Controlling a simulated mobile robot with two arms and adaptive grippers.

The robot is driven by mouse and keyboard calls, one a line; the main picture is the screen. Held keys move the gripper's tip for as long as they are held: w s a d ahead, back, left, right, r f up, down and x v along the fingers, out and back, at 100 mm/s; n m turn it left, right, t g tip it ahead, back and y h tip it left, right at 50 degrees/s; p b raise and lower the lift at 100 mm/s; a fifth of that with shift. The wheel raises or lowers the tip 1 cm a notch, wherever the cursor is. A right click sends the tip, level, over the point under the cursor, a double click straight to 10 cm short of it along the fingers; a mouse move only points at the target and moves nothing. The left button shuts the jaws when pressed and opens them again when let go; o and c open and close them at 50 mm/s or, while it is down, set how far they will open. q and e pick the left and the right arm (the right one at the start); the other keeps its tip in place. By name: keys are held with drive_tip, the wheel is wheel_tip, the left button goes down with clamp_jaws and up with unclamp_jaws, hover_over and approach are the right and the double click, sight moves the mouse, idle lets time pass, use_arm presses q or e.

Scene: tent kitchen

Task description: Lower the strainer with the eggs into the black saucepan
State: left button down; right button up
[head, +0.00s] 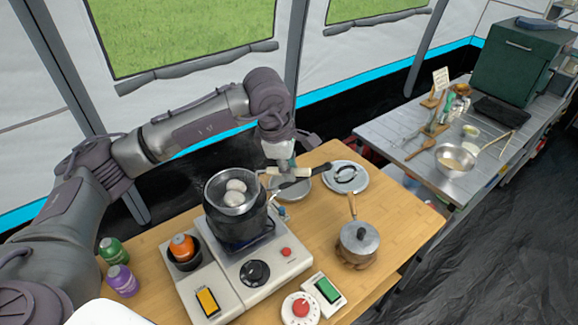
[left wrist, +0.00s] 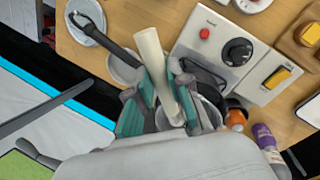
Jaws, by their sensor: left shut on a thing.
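The strainer (head: 215,201) is a round wire bowl with two pale eggs (head: 235,192) in it. It sits at the top of the black saucepan (head: 238,226), over its mouth; I cannot tell how far its bowl reaches inside. The saucepan stands on the hob's burner. My left gripper (head: 282,168) is to the right of the saucepan, shut on the strainer's pale handle. In the left wrist view the handle (left wrist: 149,52) runs between the green-padded fingers of the gripper (left wrist: 160,88). The strainer's bowl is mostly hidden there. My right gripper is not in view.
The white hob (head: 262,268) has a black knob. An orange-topped bottle (head: 182,247) stands in a dark holder to its left. A lidded pot (head: 358,242), a plate (head: 345,177) and a timer (head: 300,308) are to the right. The table's right side has free room.

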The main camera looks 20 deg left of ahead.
use_arm(q)
drive_tip(key=shift+f+b, duration=1.35)
drive_tip(key=shift+f, duration=0.25)
drive_tip(key=shift+f+b, duration=1.65)
drive_tip(key=shift+f, duration=0.1)
drive_tip(key=shift+d+f+b, duration=0.1)
drive_tip(key=shift+f+b, duration=0.5)
drive_tip(key=shift+b, duration=0.1)
drive_tip(key=c, duration=1)
unclamp_jaws()
drive_tip(key=v, duration=1.2)
